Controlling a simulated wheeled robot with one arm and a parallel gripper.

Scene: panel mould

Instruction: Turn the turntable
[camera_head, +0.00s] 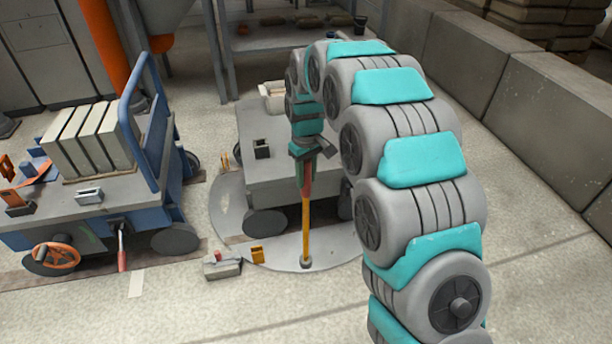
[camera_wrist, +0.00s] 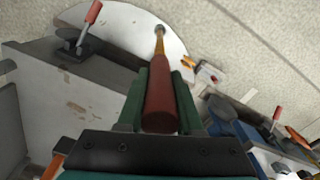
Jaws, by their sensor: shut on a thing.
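The turntable (camera_head: 232,208) is a round grey plate set in the floor, with a grey cart (camera_head: 285,178) standing on it. A bar with a yellow shaft (camera_head: 306,228) and a red grip stands upright near the turntable's front edge, its foot at a small round fitting. My gripper (camera_head: 306,168) is shut on the red grip from above. In the wrist view, the red grip (camera_wrist: 161,100) lies between the green fingers (camera_wrist: 160,85), and the shaft runs down to the pale turntable (camera_wrist: 120,20). The cart hides much of the plate.
A small box with a red button (camera_head: 222,265) and a yellow bracket (camera_head: 257,254) lie at the turntable's front left edge. A blue trolley (camera_head: 60,205) with grey slabs stands left. A block wall (camera_head: 545,130) runs along the right. The front floor is clear.

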